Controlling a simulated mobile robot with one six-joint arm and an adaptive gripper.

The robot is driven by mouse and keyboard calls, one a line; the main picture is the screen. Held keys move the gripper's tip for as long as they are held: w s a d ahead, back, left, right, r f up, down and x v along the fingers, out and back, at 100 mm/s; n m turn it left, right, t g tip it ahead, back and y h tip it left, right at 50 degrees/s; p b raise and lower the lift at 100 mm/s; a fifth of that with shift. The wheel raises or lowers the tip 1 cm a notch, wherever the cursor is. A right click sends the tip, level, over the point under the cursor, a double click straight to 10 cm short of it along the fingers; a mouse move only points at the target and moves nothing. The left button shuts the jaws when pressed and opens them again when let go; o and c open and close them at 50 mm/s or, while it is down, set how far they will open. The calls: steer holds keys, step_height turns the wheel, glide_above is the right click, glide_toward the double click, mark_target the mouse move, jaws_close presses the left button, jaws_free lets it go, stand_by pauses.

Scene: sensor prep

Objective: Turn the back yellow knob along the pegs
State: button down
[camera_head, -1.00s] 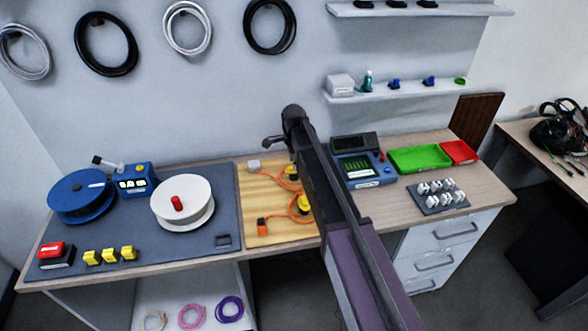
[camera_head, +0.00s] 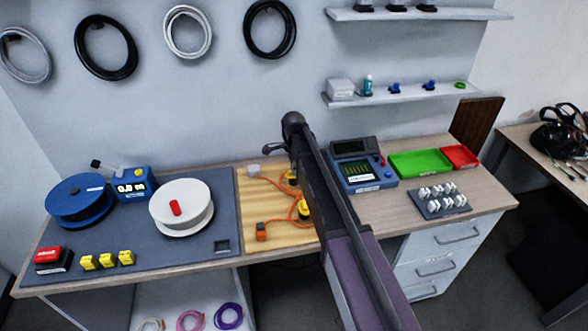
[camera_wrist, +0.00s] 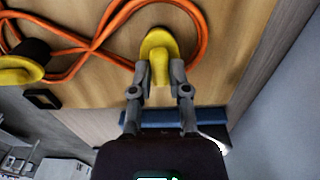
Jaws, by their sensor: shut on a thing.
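The back yellow knob (camera_head: 291,179) sits on a wooden board (camera_head: 262,215), partly behind my arm. In the wrist view it shows as a round yellow base with a raised grip (camera_wrist: 158,44). My gripper (camera_wrist: 160,76) is shut on that grip, one finger on each side. The front yellow knob (camera_head: 304,208) is partly hidden by my arm. In the wrist view it shows at the left (camera_wrist: 20,74), with a black piece on it. An orange cable (camera_wrist: 102,40) loops and crosses on the board between the two knobs. I cannot make out separate pegs.
A blue tester (camera_head: 362,180) stands right of the board, with a green tray (camera_head: 420,162) and a red tray (camera_head: 459,156) beyond. A white reel (camera_head: 190,195) and a blue reel (camera_head: 75,196) stand on the grey mat to the left. The back wall is close.

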steer(key=shift+n, duration=0.4)
steer(key=n, duration=0.3)
steer(key=shift+n, duration=0.3)
steer(key=n, duration=0.9)
steer(key=shift+s, duration=0.1)
steer(key=n, duration=0.4)
steer(key=shift+n, duration=0.3)
steer(key=c, duration=0.6)
jaws_free()
